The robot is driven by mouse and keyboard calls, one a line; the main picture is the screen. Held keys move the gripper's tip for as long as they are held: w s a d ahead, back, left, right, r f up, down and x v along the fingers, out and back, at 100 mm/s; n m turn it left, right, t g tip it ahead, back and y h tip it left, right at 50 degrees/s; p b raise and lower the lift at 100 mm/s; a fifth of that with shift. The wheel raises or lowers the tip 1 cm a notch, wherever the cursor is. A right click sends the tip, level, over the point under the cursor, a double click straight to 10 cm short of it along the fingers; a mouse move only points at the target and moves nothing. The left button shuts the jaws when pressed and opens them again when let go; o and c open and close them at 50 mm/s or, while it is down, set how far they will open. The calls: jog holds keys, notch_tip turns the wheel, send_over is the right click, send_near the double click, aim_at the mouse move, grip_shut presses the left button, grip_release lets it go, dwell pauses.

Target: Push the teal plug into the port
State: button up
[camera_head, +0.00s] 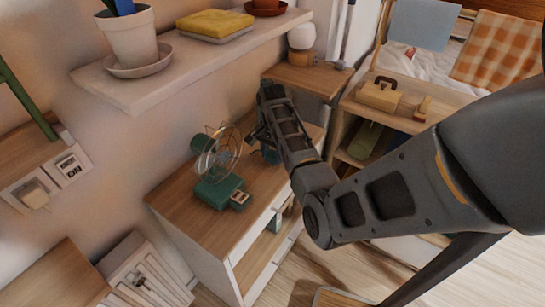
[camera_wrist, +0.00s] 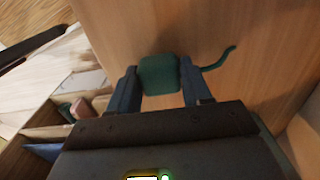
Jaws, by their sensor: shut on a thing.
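My gripper (camera_head: 262,143) is above the wooden top of the white cabinet, to the right of the fan. In the wrist view my gripper (camera_wrist: 160,86) is shut on the teal plug (camera_wrist: 159,73), with one finger on each side. A teal cord runs from the plug toward the right. In the head view the plug (camera_head: 271,156) shows only partly beside my wrist. A teal block with a pale face (camera_head: 240,199) juts from the fan's base; I cannot tell whether it is the port. The plug is apart from it.
The fan (camera_head: 218,153) with a wire cage and teal base (camera_head: 216,191) stands on the cabinet top (camera_head: 182,203). A wall shelf (camera_head: 128,91) hangs above at left. A bed (camera_head: 425,68) is at upper right.

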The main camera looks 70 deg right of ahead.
notch_tip(320, 180, up, 3)
jog(key=shift+f, duration=0.15)
jog(key=s+d+r, duration=0.1)
jog(key=s+r, duration=0.6)
jog(key=s, duration=0.4)
jog(key=shift+s+d+p, duration=0.25)
jog(key=shift+s+p, duration=0.05)
jog(key=shift+p, duration=0.1)
